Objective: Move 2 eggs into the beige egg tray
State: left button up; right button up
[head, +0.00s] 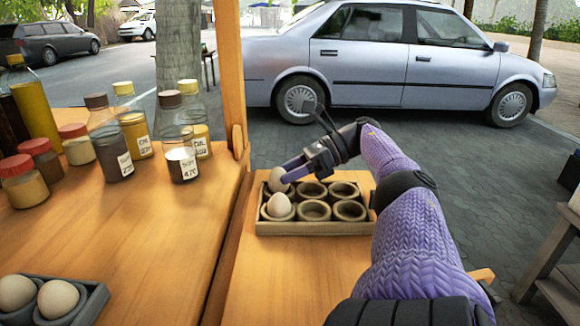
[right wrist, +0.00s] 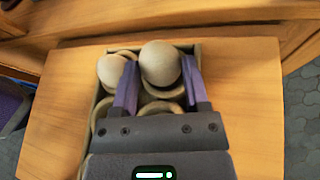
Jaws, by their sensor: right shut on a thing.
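The beige egg tray (head: 315,228) lies on the wooden surface, with two rows of round cups. One pale egg (head: 279,206) sits in its front-left cup. My right gripper (head: 288,174) is shut on a second egg (head: 277,181) at the back-left cup; I cannot tell whether this egg touches the cup's bottom. The right wrist view shows the held egg (right wrist: 160,66) between the two purple fingers, beside the other egg (right wrist: 112,71). The tray's other cups look empty. My left gripper is not in view.
A dark grey tray (head: 92,304) with two eggs (head: 16,292) (head: 58,299) is at the bottom left. Several jars and bottles (head: 110,150) stand at the back left. A wooden post (head: 231,80) rises just behind and left of the beige tray.

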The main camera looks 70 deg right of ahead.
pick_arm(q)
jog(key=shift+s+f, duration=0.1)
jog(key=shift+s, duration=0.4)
pick_arm(e)
jog(key=shift+f, duration=0.35)
pick_arm(q)
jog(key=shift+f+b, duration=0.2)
jog(key=shift+b, duration=0.15)
pick_arm(e)
jog(key=shift+f, duration=0.25)
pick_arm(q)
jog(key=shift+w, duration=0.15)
pick_arm(e)
jog(key=o, duration=0.9)
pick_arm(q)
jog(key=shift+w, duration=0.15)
pick_arm(e)
jog(key=shift+o, duration=0.2)
